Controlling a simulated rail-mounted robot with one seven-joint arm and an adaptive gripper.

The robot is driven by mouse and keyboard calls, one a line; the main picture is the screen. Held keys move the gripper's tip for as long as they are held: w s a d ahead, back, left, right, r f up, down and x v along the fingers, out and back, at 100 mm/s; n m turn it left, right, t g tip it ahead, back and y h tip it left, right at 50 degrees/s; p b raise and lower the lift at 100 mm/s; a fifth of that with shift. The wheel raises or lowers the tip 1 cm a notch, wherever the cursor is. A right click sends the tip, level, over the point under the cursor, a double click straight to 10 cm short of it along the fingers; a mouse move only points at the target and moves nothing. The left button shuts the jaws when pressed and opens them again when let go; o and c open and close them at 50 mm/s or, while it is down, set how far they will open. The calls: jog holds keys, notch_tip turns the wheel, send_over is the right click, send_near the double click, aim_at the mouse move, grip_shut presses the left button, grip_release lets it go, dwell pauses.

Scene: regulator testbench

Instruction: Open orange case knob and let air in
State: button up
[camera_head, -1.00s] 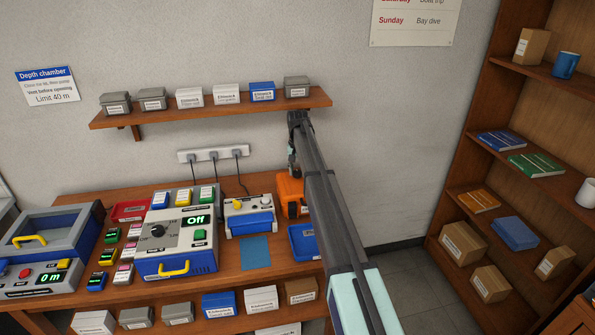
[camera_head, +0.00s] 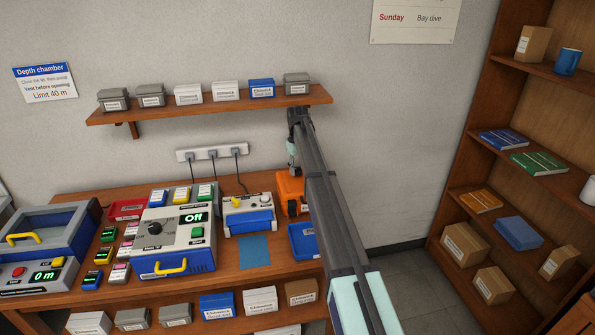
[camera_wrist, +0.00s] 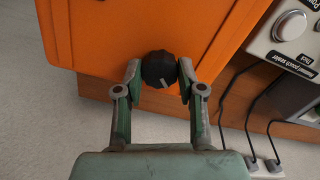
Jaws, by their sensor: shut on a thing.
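The orange case (camera_head: 291,187) stands on the workbench, partly hidden behind my arm in the head view. In the wrist view the orange case (camera_wrist: 140,32) fills the upper middle. A round black knob (camera_wrist: 158,69) with a light pointer line sits at its edge. My gripper (camera_wrist: 158,80) has one finger on each side of the knob and is shut on it. In the head view my gripper (camera_head: 292,168) reaches down beside the case, and the knob cannot be made out.
A blue tray (camera_head: 302,240) lies just in front of the case. A grey-white device with a blue front (camera_head: 249,215) stands left of it. The wall shelf (camera_head: 215,110) with small boxes runs behind my arm. Cables (camera_wrist: 262,125) hang near the gripper.

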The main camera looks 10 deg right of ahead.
aim_at(297, 170)
jog(key=n+b, duration=0.1)
jog(key=n, duration=0.3)
jog(key=shift+f+n, duration=0.1)
jog(key=shift+n, duration=0.2)
jog(key=shift+n+b, duration=0.35)
jog(key=shift+n, duration=1.95)
jog(key=o, duration=1.1)
jog(key=shift+o, duration=0.2)
notch_tip(297, 170, up, 12)
